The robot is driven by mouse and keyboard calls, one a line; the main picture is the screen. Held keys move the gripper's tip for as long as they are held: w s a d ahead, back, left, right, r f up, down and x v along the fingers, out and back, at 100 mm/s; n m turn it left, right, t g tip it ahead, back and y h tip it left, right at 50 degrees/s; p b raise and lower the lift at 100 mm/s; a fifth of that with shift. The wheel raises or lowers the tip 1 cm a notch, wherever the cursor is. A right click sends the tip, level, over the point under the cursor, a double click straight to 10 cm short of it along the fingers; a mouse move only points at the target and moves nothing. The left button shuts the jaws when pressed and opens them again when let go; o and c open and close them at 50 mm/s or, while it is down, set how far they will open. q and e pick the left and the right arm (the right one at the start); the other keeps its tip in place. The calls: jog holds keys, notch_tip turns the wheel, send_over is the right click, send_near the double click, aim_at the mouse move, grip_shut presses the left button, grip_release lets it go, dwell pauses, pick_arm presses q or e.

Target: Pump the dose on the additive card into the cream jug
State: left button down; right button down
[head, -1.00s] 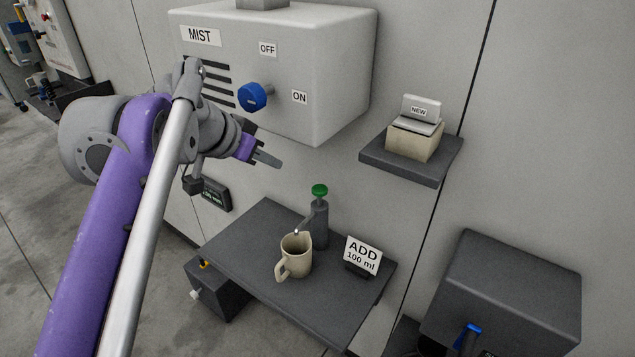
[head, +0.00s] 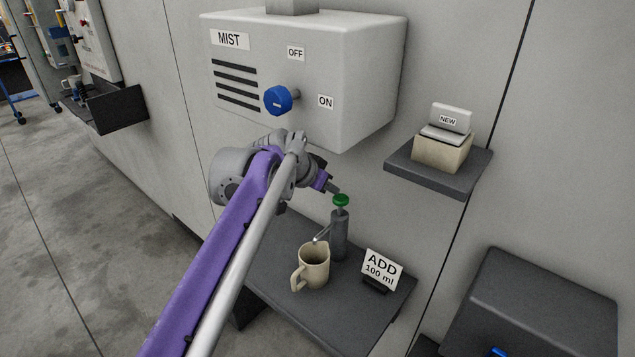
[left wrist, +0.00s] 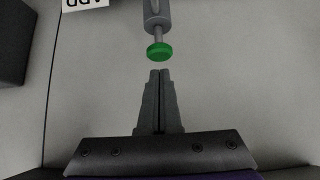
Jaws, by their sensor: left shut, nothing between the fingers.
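The cream jug (head: 315,267) stands upright on the dark shelf (head: 300,315), under the spout of the grey pump (head: 340,236). The pump has a green button (head: 341,200) on a raised stem. The additive card (head: 381,268) reads "ADD 100 ml" and stands to the right of the pump. My left gripper (head: 337,190) is shut and empty, its tips just above and left of the green button. In the left wrist view the shut fingertips (left wrist: 159,73) point at the green button (left wrist: 159,51), with a small gap visible. My right gripper is not in view.
A grey MIST box (head: 300,85) with a blue knob (head: 278,100) hangs on the wall above my left arm. A small shelf (head: 440,178) at right holds a box marked NEW (head: 443,150). A dark box (head: 540,310) stands at lower right.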

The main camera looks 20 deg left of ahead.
aim_at(336, 201)
pick_arm(q)
jog(key=shift+x, duration=1.95)
jog(key=shift+f+b, duration=0.4)
jog(key=shift+f, duration=1.1)
jog(key=shift+r, duration=0.1)
